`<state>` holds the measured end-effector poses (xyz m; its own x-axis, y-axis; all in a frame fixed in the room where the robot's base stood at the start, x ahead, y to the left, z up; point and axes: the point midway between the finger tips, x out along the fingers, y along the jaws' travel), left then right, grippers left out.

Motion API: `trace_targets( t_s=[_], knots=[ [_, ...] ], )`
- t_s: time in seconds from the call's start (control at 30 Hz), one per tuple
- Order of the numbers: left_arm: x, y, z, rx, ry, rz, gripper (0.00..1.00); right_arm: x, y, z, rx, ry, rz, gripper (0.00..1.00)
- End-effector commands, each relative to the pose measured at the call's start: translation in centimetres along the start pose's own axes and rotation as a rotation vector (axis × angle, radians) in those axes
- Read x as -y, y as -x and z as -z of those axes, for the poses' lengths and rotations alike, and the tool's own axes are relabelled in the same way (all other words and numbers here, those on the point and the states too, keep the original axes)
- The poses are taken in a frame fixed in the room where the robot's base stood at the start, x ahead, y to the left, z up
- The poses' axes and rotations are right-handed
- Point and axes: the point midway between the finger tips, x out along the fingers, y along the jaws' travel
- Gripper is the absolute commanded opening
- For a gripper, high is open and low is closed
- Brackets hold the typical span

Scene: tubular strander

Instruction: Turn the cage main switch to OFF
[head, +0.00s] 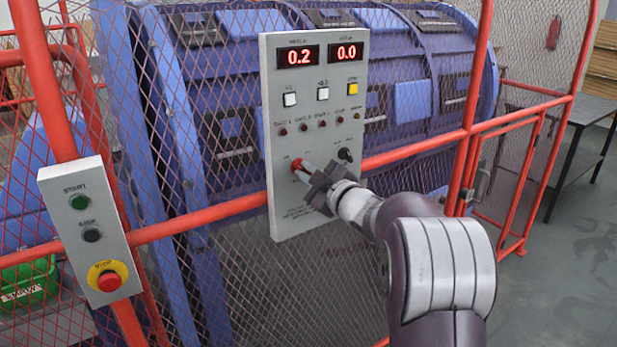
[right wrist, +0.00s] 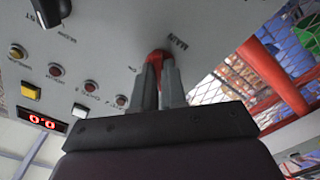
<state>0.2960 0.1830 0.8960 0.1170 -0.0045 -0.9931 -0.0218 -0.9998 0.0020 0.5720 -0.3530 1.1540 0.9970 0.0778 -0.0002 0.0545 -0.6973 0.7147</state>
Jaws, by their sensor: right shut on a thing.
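The red main switch (head: 297,165) is on the lower left of the grey control panel (head: 292,225), left of a black knob (head: 345,155). My right gripper (head: 304,172) reaches it from the lower right and is shut on it. In the right wrist view, the two fingers of the gripper (right wrist: 160,80) are on either side of the red switch (right wrist: 159,55), beside the label MAIN. The fingers hide much of the switch, and I cannot read which position it points to. My left gripper is not in view.
The panel's displays (head: 318,54) read 0.2 and 0.0, above several buttons and lamps. A box with START, STOP and a red emergency stop (head: 108,281) is at left. Red rails and mesh (head: 240,204) fence the blue cage (head: 225,130). A table (head: 590,108) stands at right.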

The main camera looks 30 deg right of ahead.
Motion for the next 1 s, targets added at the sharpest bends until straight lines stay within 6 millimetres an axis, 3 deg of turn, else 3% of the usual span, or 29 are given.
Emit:
trace_targets(
  t_s=[0.37,0.4,0.47,0.8,1.0],
  knots=[
    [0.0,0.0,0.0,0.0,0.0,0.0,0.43,0.1,0.0,0.0,0.001,0.006,0.002,0.0],
    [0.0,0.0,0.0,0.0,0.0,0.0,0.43,0.1,0.0,0.0,0.001,0.006,0.002,0.21],
    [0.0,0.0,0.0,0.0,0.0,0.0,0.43,0.1,0.0,0.0,0.001,0.005,0.002,0.37],
    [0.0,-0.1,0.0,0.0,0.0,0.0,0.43,0.0,0.4,0.0,0.001,0.005,0.0,0.37],
    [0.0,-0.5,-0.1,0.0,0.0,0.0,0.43,0.0,3.9,-0.1,0.003,0.006,-0.002,0.37]
  ],
)
